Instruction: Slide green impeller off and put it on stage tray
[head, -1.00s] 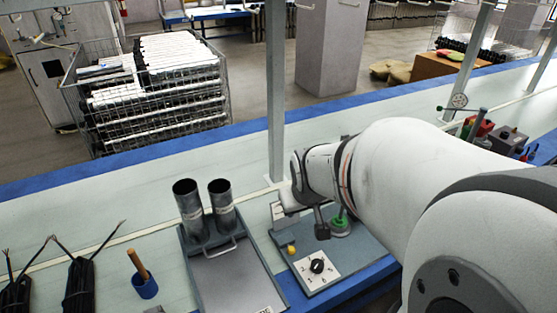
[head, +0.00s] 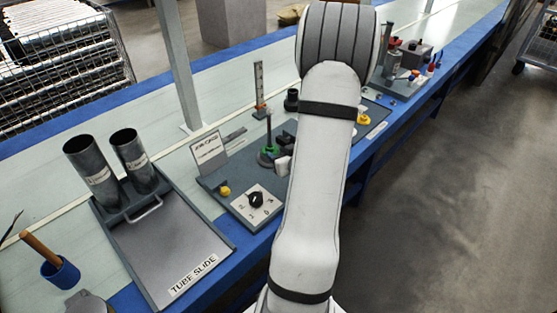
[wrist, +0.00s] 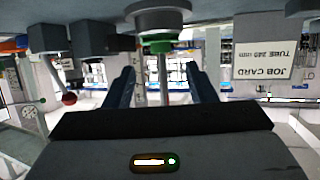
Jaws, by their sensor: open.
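The green impeller (head: 268,154) sits low on an upright thin rod on a grey board in the head view. In the wrist view, which is upside down, the impeller (wrist: 158,47) shows as a green disc against a round grey base. My gripper (wrist: 162,76) is open, with one finger on each side of the rod. Its fingertips are close to the impeller, with gaps visible to the rod. In the head view my arm hides most of the gripper. A grey panel (head: 375,129) with a yellow ring shows right of my arm; I cannot tell if it is the stage tray.
A job card (head: 208,150) stands behind the grey board, and a dial plate (head: 256,206) and yellow knob (head: 224,191) sit on it. The tube slide (head: 170,250) holds two metal tubes on the left.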

